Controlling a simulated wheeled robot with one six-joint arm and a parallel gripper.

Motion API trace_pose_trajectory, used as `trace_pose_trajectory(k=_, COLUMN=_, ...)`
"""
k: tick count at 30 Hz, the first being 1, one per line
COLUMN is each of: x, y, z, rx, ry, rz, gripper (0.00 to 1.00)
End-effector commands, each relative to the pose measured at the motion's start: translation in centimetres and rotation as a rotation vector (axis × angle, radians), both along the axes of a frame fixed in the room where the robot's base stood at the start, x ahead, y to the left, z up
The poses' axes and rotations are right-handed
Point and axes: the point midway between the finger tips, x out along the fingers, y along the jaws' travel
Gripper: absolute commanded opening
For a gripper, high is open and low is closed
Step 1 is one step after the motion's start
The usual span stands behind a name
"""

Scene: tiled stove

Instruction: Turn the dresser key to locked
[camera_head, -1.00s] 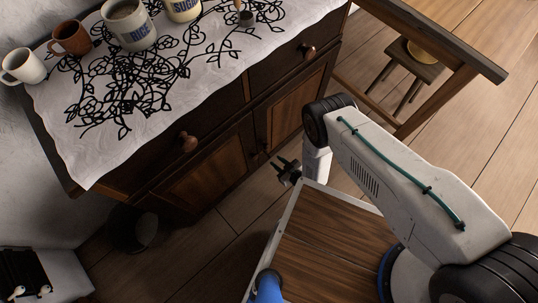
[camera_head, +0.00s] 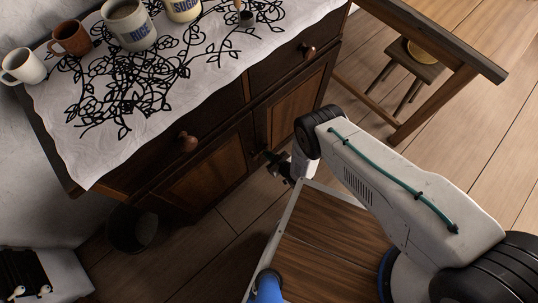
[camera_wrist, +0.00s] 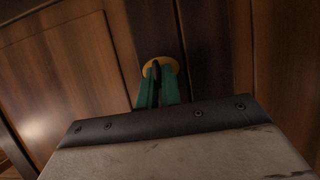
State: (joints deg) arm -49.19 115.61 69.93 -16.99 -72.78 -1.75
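The dark wooden dresser (camera_head: 205,170) stands at the upper left in the head view, with a door on each side of a middle post. In the wrist view a round brass keyhole plate (camera_wrist: 172,65) sits on the dresser front. A small dark piece, perhaps the key (camera_wrist: 156,69), shows in front of the plate between my fingertips. My gripper (camera_wrist: 157,88) has green fingers pointing at the plate, with a narrow dark gap between them. I cannot tell whether they press on the key. In the head view my gripper (camera_head: 270,158) is at the dresser doors, small and dark.
A white patterned cloth (camera_head: 60,100) covers the dresser top, with mugs (camera_head: 72,38) and labelled jars (camera_head: 130,25) on it. Two round drawer knobs (camera_head: 187,142) stick out. A dark bucket (camera_head: 132,228) stands at the lower left. A table and a stool (camera_head: 412,62) are at the upper right.

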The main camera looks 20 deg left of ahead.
Motion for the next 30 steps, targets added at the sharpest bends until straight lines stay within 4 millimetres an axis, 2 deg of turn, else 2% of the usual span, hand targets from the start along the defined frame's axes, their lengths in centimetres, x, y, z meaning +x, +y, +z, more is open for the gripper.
trace_pose_trajectory(k=11, x=0.08, y=-0.04, z=0.01, rx=0.027, ry=0.061, rz=0.001, gripper=0.00)
trace_pose_trajectory(k=30, x=0.37, y=-0.21, z=-0.13, rx=0.181, ry=0.423, rz=0.003, gripper=0.00)
